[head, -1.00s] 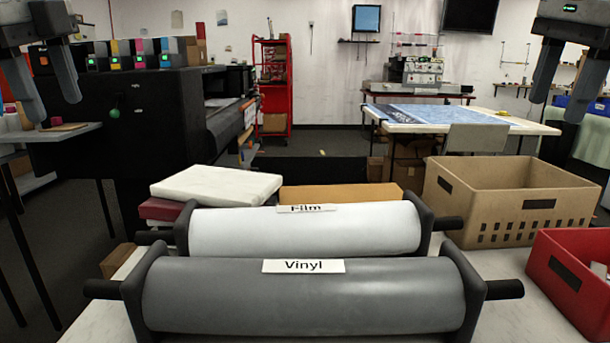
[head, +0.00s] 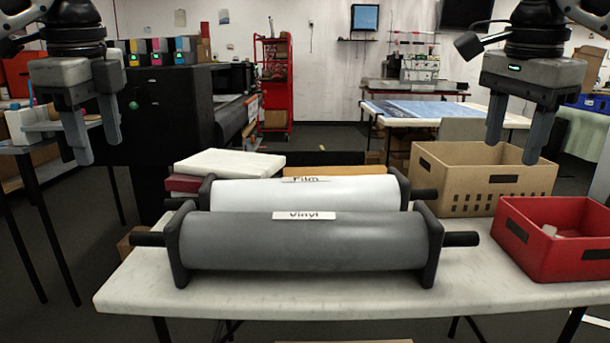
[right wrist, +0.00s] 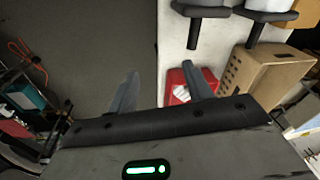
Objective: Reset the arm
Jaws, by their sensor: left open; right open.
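My left gripper (head: 99,140) hangs in the air at the upper left of the head view, fingers pointing down, open and empty.
A tan crate (head: 480,190) and a red bin (head: 540,262) stand at the table's right. A white box (head: 229,163) sits on a dark red one (head: 183,184) at the back left. A large black printer (head: 165,130) stands beyond. The table's front strip is clear.

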